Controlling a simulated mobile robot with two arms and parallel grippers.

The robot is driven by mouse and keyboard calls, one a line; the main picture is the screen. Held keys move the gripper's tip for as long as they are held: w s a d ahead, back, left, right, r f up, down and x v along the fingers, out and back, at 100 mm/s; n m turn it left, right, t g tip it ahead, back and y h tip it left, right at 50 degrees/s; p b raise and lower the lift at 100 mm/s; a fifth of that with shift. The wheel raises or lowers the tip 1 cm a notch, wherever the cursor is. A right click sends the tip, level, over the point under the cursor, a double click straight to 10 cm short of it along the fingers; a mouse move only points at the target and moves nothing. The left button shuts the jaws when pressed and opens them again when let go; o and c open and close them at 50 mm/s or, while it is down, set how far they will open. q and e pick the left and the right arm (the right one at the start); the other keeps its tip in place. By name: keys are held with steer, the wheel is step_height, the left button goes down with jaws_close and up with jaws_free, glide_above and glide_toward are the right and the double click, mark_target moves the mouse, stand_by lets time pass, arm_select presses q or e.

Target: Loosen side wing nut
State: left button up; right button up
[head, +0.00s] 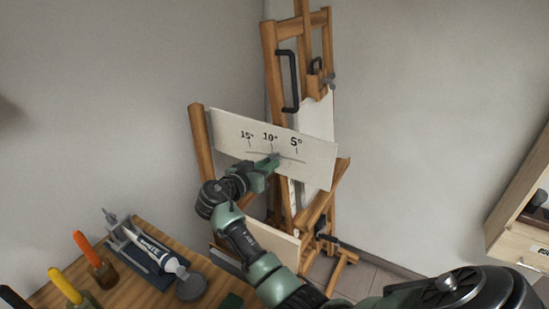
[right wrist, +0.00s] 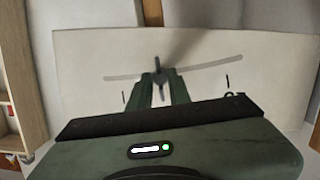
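A pale board (head: 318,165) with marks for 15°, 10° and 5° is fixed on a wooden easel (head: 272,60). A curved slot runs across the board under the marks. A small dark wing nut (right wrist: 160,76) sits at the slot, close to the 10° mark in the head view. My right gripper (head: 274,160) reaches the board there. In the right wrist view its two green fingers point at the board, with their tips at either side of the nut. The tips partly hide the nut, and I cannot tell whether they press on it. My left gripper is out of view.
A wooden table (head: 130,285) at the lower left holds a tray with a paint tube (head: 160,250), a dark round lid (head: 191,286) and orange- and yellow-handled tools. A wooden shelf (head: 515,235) stands at the right. Walls close in behind the easel.

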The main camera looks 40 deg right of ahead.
steer(key=shift+o, duration=0.6)
steer(key=f+b+v, duration=0.1)
steer(key=v, duration=0.5)
steer(key=shift+s, duration=0.2)
steer(key=shift+f, duration=0.15)
